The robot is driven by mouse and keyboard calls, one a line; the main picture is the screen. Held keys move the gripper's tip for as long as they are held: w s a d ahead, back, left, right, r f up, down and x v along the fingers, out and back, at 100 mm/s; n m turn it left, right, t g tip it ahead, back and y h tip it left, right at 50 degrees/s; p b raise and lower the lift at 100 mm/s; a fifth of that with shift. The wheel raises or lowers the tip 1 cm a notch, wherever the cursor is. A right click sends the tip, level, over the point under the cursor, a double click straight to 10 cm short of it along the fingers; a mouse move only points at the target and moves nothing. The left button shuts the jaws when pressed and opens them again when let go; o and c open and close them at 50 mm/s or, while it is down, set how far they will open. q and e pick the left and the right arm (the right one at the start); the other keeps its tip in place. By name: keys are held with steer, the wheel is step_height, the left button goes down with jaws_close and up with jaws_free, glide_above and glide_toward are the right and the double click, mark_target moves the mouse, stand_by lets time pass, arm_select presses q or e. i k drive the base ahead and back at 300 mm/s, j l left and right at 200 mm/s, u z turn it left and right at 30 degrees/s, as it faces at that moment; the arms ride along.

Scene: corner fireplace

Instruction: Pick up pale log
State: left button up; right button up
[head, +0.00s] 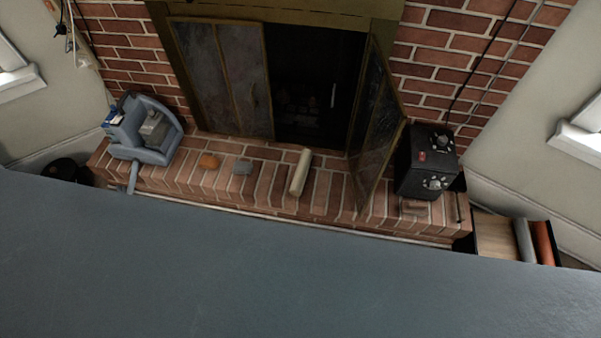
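A pale cream log (300,172) lies on the brick hearth (327,190), in front of the fireplace opening and pointing toward the hearth's front edge.
A large grey-blue flat surface (250,270) fills the foreground. A blue-grey container (144,130) stands farther left. An open screen door (376,125) and black box (428,160) stand right.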

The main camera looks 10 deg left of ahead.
mark_target(302, 171)
steer(key=i+l+u, duration=0.25)
steer(key=i+l, duration=0.2)
steer(key=l, duration=0.2)
steer(key=i+l+u, duration=0.15)
steer(key=l, duration=0.2)
steer(key=i+l+u, duration=0.1)
steer(key=l, duration=0.3)
steer(key=i+l+u, duration=0.15)
steer(key=i+l, duration=0.15)
steer(key=l, duration=0.1)
